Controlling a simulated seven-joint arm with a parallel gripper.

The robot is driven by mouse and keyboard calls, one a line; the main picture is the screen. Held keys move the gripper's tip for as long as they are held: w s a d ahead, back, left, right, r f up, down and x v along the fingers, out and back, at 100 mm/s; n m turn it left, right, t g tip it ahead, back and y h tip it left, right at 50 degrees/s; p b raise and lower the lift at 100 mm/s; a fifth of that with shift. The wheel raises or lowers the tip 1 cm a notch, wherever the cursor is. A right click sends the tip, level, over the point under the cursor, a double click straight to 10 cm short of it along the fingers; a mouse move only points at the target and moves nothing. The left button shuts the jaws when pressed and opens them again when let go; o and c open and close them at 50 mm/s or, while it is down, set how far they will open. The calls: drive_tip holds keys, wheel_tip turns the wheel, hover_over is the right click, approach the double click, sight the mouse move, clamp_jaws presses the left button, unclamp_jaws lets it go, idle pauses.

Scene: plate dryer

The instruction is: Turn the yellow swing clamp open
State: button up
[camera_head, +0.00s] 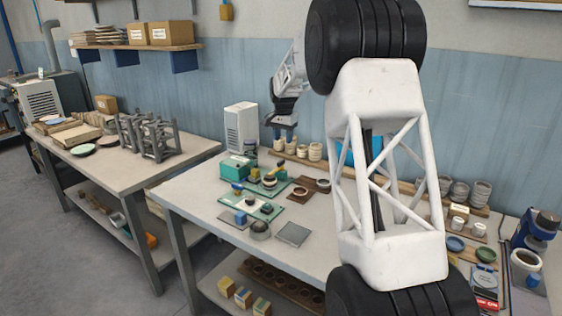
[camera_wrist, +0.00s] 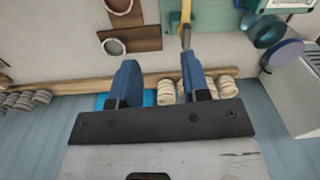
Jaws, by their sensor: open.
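A yellow bar (camera_wrist: 186,12) with a grey metal end shows at the top of the wrist view, beside a teal part; it looks like the swing clamp. In the head view, a small yellow piece (camera_head: 255,173) on the teal fixture (camera_head: 237,167) seems to be the same clamp, but its angle is too small to read. My gripper (camera_wrist: 158,65) has its two blue fingers apart, with nothing between them. The right finger overlaps the view just below the clamp's metal end; I cannot tell whether they touch. In the head view my gripper (camera_head: 283,134) hangs above the bench's back part.
Cream cups (camera_head: 315,152) stand along the wall behind the fixture. A white cabinet (camera_head: 241,127) stands at its back left. Green plates with parts (camera_head: 249,203) and a grey square plate (camera_head: 293,234) lie in front. A brown board (camera_wrist: 132,40) lies beside the clamp.

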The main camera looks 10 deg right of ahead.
drive_tip(key=m, duration=0.1)
hover_over(281, 160)
wheel_tip(281, 160, down, 6)
drive_tip(key=shift+s+f, duration=0.1)
drive_tip(key=shift+f, duration=0.1)
drive_tip(key=shift+f, duration=3.75)
drive_tip(key=shift+c, duration=0.3)
clamp_jaws()
